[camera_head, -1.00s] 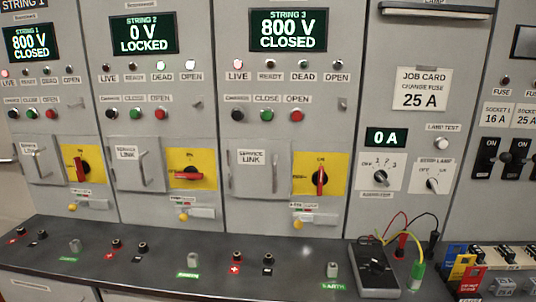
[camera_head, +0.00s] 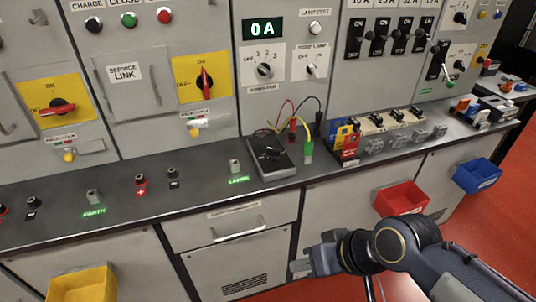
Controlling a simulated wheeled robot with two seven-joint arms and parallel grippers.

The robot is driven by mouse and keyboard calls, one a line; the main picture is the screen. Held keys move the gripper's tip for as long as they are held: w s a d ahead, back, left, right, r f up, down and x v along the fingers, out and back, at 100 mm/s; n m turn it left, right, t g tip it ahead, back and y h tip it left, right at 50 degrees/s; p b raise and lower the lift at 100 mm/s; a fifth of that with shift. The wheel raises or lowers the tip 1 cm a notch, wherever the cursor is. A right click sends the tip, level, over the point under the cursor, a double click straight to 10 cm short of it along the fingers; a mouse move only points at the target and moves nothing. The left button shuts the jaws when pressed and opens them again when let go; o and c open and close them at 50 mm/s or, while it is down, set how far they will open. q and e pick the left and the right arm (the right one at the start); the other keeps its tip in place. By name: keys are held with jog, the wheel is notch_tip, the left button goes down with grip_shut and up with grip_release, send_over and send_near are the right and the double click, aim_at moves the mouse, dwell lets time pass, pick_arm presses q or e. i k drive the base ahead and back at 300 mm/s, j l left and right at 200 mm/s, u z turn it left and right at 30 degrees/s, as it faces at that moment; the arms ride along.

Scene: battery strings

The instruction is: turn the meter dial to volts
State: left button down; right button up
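The meter (camera_head: 271,158) is a dark grey box lying on the bench top, below the display reading 0 A. Its dial (camera_head: 271,153) is a small dark knob on its upper face; its setting is too small to read. Red, black, yellow and green leads and probes (camera_head: 308,150) stand at its back and right side. My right gripper (camera_head: 299,267) is in front of the bench at the lower middle, below the bench edge and well apart from the meter. Its fingers point left, and their gap is not clear. My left gripper is not in view.
Tags and fuse holders (camera_head: 390,122) stand to the right. A red bin (camera_head: 401,198) and blue bin (camera_head: 477,176) hang on the front.

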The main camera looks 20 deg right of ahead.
aim_at(274, 153)
jog(key=i+l+u, duration=0.25)
jog(key=i+l, duration=0.45)
jog(key=l, duration=0.15)
